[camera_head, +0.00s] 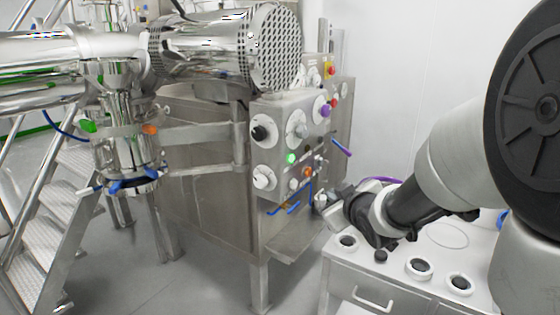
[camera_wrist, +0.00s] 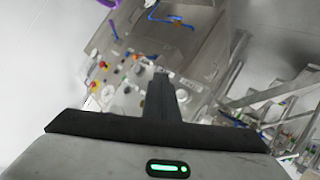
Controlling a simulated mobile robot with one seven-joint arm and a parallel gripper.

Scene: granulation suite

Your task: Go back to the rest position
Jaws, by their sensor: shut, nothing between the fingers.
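My gripper (camera_head: 328,205) is at the left end of my arm in the head view, above the left end of the white cabinet and in front of the steel machine's panel. In the wrist view the dark fingers of my gripper (camera_wrist: 160,85) are together, with nothing between them. They point toward the steel control panel (camera_wrist: 125,80), which looks tilted in that view. The same control panel (camera_head: 290,135) carries several knobs, a green light and coloured buttons. From these views I cannot tell whether my gripper touches anything.
The white cabinet (camera_head: 340,275) with drawers stands below my arm, with several round dark-centred fittings (camera_head: 420,268) on top. A perforated steel drum (camera_head: 273,45) juts out above the panel. Metal stairs (camera_head: 50,215) stand at the left. Grey floor (camera_head: 210,285) is clear in front.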

